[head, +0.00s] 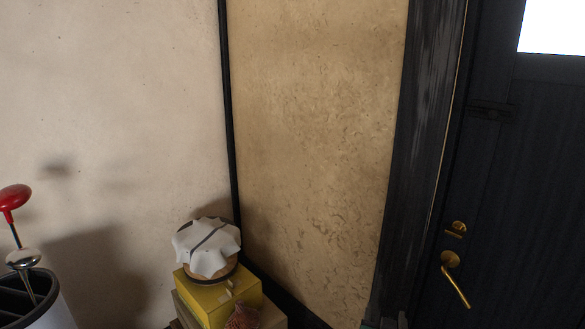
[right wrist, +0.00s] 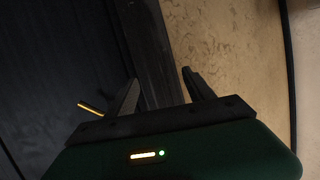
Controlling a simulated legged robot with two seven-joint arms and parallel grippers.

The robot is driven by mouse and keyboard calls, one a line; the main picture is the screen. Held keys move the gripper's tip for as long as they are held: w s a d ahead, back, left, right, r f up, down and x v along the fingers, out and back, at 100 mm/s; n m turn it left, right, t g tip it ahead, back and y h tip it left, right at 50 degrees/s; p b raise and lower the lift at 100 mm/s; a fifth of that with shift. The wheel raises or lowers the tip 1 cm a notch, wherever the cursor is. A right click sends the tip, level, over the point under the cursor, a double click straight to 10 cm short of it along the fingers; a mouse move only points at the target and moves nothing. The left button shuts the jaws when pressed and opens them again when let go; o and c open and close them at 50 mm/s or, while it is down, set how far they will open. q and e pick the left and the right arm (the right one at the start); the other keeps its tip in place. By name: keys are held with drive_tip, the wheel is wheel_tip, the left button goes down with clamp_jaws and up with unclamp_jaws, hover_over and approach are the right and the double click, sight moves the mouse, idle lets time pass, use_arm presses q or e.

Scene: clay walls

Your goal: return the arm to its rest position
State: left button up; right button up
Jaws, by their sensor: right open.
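My right gripper (right wrist: 159,80) shows in the right wrist view with its two dark fingers spread apart and nothing between them. Behind the fingers are the dark wooden post (right wrist: 150,50) and the clay wall (right wrist: 235,45). In the head view only a small dark part of what looks like this gripper (head: 386,321) shows at the bottom edge, in front of the foot of the post. My left gripper is in neither view.
A black door (head: 520,180) with a brass handle (head: 455,279) stands at the right. At the lower left, a cloth-covered round container (head: 208,248) sits on a yellow box (head: 207,298). A bin (head: 50,312) at the far left holds a red-knobbed stick (head: 14,198).

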drive_tip(key=s+a+f+n+g+y, duration=0.2)
drive_tip(key=s+a+f+g+y, duration=0.15)
drive_tip(key=s, duration=0.35)
drive_tip(key=s+a+f+n+g+y, duration=0.2)
drive_tip(key=s+f+g, duration=0.1)
drive_tip(key=s+f, duration=0.25)
drive_tip(key=s+d+n+g+p, duration=0.1)
drive_tip(key=s+g, duration=0.3)
drive_tip(key=s, duration=0.9)
wheel_tip(320, 180, up, 19)
drive_tip(key=p, duration=2)
drive_tip(key=shift+w+r, duration=0.15)
drive_tip(key=shift+w, duration=0.1)
